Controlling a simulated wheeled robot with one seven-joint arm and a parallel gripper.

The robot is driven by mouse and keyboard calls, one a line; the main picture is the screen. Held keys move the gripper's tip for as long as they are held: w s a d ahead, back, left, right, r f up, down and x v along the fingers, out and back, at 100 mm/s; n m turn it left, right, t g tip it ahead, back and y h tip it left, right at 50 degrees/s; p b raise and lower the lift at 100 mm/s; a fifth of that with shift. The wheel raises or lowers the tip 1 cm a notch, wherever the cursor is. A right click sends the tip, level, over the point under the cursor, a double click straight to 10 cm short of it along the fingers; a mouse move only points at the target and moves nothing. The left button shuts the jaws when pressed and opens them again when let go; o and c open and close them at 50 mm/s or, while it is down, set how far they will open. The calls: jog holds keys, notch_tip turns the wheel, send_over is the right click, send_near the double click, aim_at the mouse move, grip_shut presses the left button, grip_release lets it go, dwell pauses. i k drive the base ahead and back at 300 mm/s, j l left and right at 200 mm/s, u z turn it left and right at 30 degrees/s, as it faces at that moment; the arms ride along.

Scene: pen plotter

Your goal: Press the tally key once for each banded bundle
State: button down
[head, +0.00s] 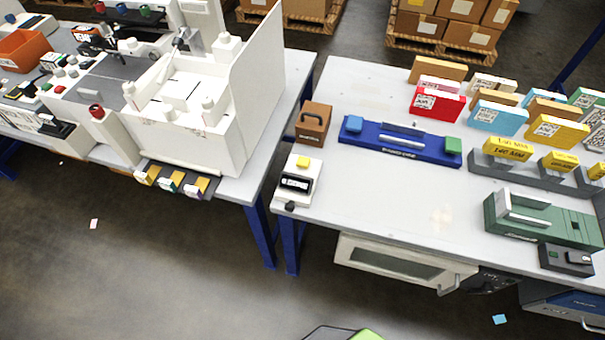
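A small white counter unit (299,190) stands at the left front of the right-hand table. It has a yellow key (303,161) on top and a dark display (297,184) too small to read. Several flat coloured bundles stand at the table's back right, among them a red one (437,104), a light blue one (498,119), a yellow one (557,132) and a brown one (437,69). Some carry white printed labels; I cannot clearly tell which are banded. Some overlap, and the group runs off the right edge.
A brown box with a handle (313,122) stands behind the counter. A blue device (400,142) lies to its right. A green machine (540,218) and grey holders with yellow signs (530,172) are at right. The right table's front middle is clear.

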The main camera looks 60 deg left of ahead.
aim_at(302, 161)
jog(key=u, duration=2.3)
